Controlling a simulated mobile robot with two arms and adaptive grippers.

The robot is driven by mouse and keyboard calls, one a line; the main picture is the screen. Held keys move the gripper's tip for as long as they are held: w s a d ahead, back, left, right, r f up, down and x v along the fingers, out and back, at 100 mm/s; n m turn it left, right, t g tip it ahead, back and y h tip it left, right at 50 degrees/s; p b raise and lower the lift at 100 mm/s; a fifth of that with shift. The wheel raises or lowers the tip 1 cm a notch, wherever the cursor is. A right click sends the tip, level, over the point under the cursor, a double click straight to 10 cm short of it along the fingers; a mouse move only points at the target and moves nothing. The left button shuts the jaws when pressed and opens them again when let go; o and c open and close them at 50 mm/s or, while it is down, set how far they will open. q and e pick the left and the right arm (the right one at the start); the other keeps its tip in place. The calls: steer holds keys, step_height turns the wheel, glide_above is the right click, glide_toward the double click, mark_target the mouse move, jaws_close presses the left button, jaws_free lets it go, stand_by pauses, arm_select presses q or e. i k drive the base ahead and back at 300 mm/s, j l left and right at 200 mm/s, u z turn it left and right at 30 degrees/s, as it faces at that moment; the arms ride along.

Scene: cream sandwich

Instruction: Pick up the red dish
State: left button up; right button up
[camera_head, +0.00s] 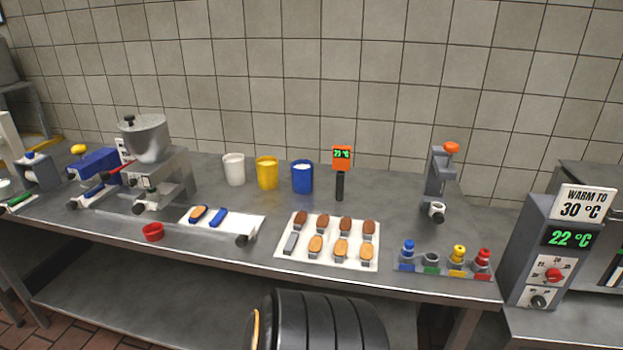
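The red dish (153,232) is a small round open cup. It stands upright on the steel table (190,246) near the front edge, left of the middle. It sits left of a white board and in front of the machine with the grey bowl. Nothing touches it from above. Neither of my grippers shows in the head view, so I cannot see how they stand relative to the dish.
A white tray (284,245) holds brown and tan pieces. Cups (267,172) stand at the back. A warming device (545,255) is at right.

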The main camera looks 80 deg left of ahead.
mark_target(153, 232)
steer(key=u, duration=3.8)
